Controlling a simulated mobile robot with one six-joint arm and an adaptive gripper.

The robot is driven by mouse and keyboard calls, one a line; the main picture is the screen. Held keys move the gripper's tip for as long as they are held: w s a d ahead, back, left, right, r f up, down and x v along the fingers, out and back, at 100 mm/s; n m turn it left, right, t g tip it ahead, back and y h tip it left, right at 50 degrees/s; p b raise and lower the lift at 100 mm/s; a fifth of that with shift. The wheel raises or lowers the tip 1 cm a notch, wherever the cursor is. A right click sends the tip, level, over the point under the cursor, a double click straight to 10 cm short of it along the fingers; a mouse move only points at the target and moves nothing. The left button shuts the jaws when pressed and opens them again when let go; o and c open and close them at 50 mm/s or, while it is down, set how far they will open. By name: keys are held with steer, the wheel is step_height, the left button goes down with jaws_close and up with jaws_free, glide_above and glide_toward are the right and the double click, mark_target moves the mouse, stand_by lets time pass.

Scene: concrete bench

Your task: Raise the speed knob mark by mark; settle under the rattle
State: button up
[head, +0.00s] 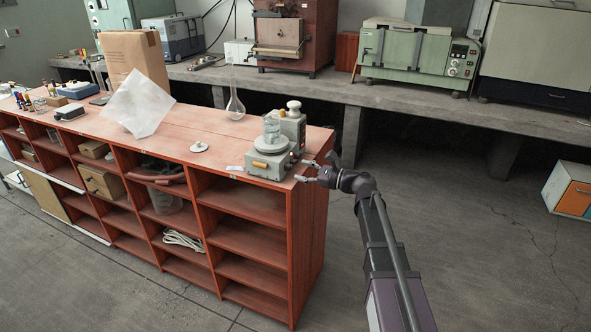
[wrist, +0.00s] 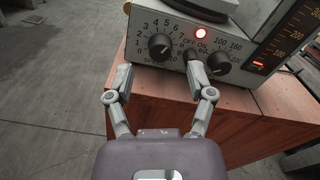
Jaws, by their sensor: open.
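The grey stirrer hotplate (head: 266,168) stands at the right end of the red wooden shelf unit, with a glass beaker (head: 272,130) on its round plate. In the wrist view its panel shows the black speed knob (wrist: 160,46) inside a numbered scale. I cannot read its pointer surely. A switch (wrist: 192,55) marked on/off, a lit red lamp (wrist: 201,33) and a second dial (wrist: 219,62) lie to its right. My gripper (wrist: 158,74) is open and empty, its fingertips spread just in front of and below the speed knob, apart from it. The head view shows it (head: 302,171) beside the panel.
An upright scale with a glowing red mark (wrist: 258,64) stands right of the dials. On the shelf top are a white lid-like disc (head: 199,147), a round flask (head: 235,107), a translucent sheet (head: 139,104) and a cardboard box (head: 136,58).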

steer(key=v, duration=0.8)
steer(key=shift+d, duration=0.2)
steer(key=shift+s, duration=0.15)
steer(key=s+d+f+n+g+h, duration=0.1)
steer(key=s+f+n+g+h, duration=0.3)
steer(key=s+f+n+h, duration=0.6)
steer(key=s+d+f+n+g+h, duration=0.2)
steer(key=s+d+f+n+h, duration=0.6)
steer(key=s+d, duration=0.35)
step_height(320, 180, up, 17)
steer(key=a+y+p, duration=0.1)
steer(key=p, duration=1.6)
steer(key=shift+p, duration=0.35)
stand_by(1.8)
